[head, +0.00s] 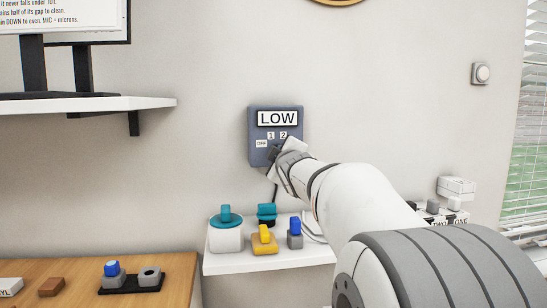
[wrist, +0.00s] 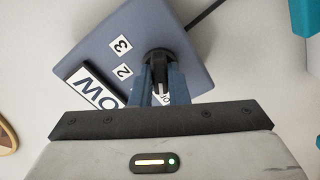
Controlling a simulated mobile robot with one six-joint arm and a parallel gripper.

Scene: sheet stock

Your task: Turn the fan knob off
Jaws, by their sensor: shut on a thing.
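The fan control panel (head: 258,130) is a blue-grey box on the wall. Its white sign (head: 277,118) reads LOW, with labels OFF, 1 and 2 below it. In the wrist view the panel (wrist: 190,22) looks turned, and labels 2 and 3 show to the left of the knob. The black round knob (wrist: 157,53) is at the panel's lower part. My gripper (wrist: 160,75) has its fingers shut on the knob. In the head view my gripper (head: 279,151) covers the knob, so its pointing direction cannot be told.
A white shelf (head: 262,264) below the panel holds several teal, yellow and blue-topped items. A monitor shelf (head: 140,103) juts out at upper left. A wooden table (head: 180,270) stands at lower left. A round wall dial (head: 481,74) is at right. The wall around the panel is clear.

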